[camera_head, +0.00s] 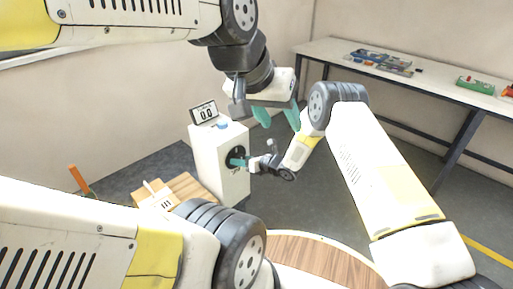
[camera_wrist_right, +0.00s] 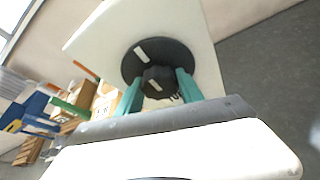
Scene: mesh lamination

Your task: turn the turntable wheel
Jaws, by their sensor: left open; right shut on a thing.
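The turntable wheel (camera_head: 236,157) is a black disc on the front of a white box (camera_head: 222,180). In the right wrist view the wheel (camera_wrist_right: 136,60) shows a dark raised knob (camera_wrist_right: 160,81) at its middle, with a white mark on each. My right gripper (camera_head: 241,162) is at the wheel; in the wrist view its teal fingers (camera_wrist_right: 159,90) are on both sides of the knob, shut on it. My left gripper (camera_head: 278,117) is open and empty, with its teal fingers apart, in the air above and to the right of the box.
A small display (camera_head: 204,112) reading 0.0 and a blue-topped item (camera_head: 222,124) are on the box. Wooden boxes (camera_head: 180,187) stand left of it. A round wood-topped table (camera_head: 318,256) is in front. A long table (camera_head: 428,83) with small coloured parts stands at the back right.

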